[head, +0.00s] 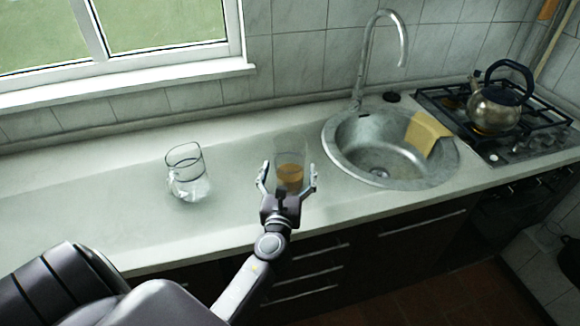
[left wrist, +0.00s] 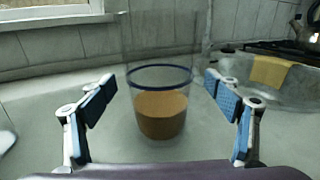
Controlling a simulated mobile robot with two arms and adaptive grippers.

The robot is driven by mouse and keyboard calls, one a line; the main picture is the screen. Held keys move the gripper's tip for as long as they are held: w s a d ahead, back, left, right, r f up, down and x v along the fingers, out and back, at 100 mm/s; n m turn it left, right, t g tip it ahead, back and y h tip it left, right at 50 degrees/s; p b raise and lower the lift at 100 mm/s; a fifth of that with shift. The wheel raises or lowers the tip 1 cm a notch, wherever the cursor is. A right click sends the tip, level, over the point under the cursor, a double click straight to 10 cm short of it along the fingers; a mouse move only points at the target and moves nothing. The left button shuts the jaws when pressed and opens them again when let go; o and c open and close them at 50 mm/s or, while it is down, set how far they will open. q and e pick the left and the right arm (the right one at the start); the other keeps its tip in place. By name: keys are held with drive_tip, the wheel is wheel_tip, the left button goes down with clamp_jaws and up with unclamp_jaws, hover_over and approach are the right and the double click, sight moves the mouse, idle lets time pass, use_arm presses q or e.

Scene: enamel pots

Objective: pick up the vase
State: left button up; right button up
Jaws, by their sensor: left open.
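A clear, tall glass vessel (head: 291,150) that looks like the vase stands upright on the counter left of the sink. Its lower part holds something orange-brown, and a dark blue ring runs round it in the left wrist view (left wrist: 160,105). My left gripper (head: 288,174) is open, with one finger on each side of the vase; the fingers look apart from the glass. In the left wrist view the vase stands between the blue finger pads, and its top is faint against the wall. My right gripper is not in view.
Another clear glass container (head: 186,173) stands on the counter to the left. A round metal sink (head: 350,160) with a yellow cloth (head: 427,133) and tall faucet (head: 402,50) is at right. A kettle (head: 495,108) sits on the stove (head: 535,135).

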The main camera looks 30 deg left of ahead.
use_arm(q)
drive_tip(key=x, duration=0.2)
drive_tip(key=shift+w+a, duration=0.2)
drive_tip(key=shift+w, duration=0.15)
drive_tip(key=c, duration=1.4)
drive_tip(key=shift+r, duration=0.15)
drive_tip(key=c, duration=0.4)
drive_tip(key=shift+c, duration=0.2)
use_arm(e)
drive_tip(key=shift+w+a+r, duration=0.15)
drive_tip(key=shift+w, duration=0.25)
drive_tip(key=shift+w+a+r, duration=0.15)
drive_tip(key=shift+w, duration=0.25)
